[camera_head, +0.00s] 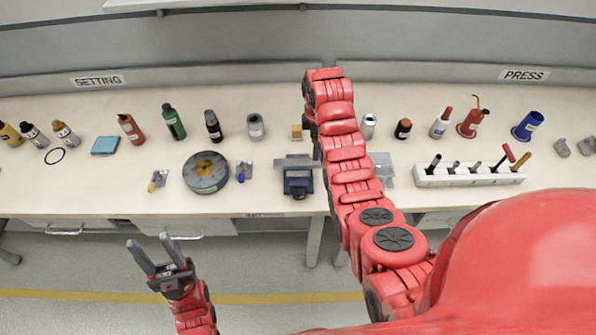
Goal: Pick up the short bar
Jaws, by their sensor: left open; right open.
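No thing is clearly recognisable as the short bar. A flat grey piece (292,162) sits at the top of a small blue device (298,184) on the bench; I cannot tell whether it is the bar. My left gripper (148,240) is open and empty, in front of the bench and below its front edge in the picture. My red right arm reaches up over the bench, just right of the blue device. Its gripper is hidden behind the arm, and the arm covers part of the bench.
The long bench (110,195) holds a round grey disc (206,172), a blue pad (105,146), several bottles along the back, and a white tool rack (468,178) at the right. A small tan block (296,131) stands behind the blue device. The bench's front left is clear.

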